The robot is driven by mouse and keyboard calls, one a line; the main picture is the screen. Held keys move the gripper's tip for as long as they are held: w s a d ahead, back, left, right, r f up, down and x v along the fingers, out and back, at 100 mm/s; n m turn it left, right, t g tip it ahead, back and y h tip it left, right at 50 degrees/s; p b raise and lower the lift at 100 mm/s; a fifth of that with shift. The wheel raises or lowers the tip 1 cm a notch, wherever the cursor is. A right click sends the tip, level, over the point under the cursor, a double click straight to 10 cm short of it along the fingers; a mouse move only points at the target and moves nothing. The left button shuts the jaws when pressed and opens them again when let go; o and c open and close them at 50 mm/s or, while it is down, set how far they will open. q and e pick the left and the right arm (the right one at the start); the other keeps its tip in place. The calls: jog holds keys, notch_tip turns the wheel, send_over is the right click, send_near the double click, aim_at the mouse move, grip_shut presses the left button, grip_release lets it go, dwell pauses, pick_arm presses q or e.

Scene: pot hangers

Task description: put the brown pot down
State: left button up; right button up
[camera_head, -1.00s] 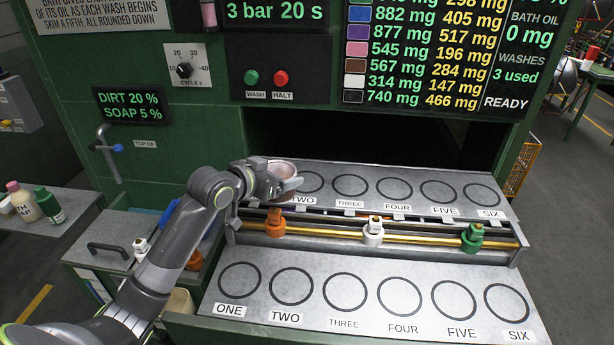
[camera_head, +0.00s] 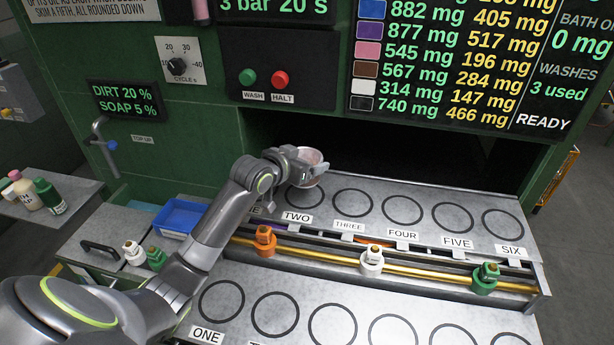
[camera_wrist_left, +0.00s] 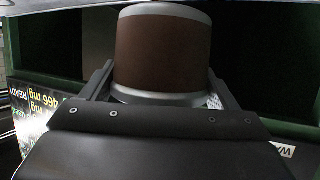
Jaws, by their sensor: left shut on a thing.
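The brown pot (camera_wrist_left: 163,52) is a short cylinder with a brown band and grey metal rims. It sits between the two fingers of my left gripper (camera_wrist_left: 160,90), which is shut on it. In the head view the pot (camera_head: 311,161) shows its pale pinkish open top, with my left gripper (camera_head: 300,168) around its side. The pot is over the back shelf (camera_head: 332,221), near the rings for TWO. I cannot tell whether its base touches the shelf. My right gripper is not in view.
The back shelf has rings labelled up to SIX (camera_head: 502,224); those from THREE rightward are empty. A brass rail (camera_head: 430,277) with orange, white and green valves runs in front. The front shelf (camera_head: 262,291) has empty rings. A dark opening (camera_head: 420,155) lies behind.

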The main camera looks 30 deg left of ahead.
pick_arm(q)
jog(key=shift+s+f, duration=0.25)
jog(key=shift+f, duration=0.5)
jog(key=f, duration=0.2)
jog(key=f+p, duration=0.1)
jog(key=f, duration=0.1)
jog(key=shift+w, duration=0.35)
jog(key=shift+s, duration=0.1)
jog(key=shift+f, duration=0.1)
jog(key=o, duration=1)
jog(key=shift+o, duration=0.2)
jog(key=shift+r, duration=0.2)
jog(key=shift+s+r, duration=0.1)
jog(key=shift+s, duration=0.35)
jog(key=b+v, duration=0.2)
jog(key=v, duration=0.9)
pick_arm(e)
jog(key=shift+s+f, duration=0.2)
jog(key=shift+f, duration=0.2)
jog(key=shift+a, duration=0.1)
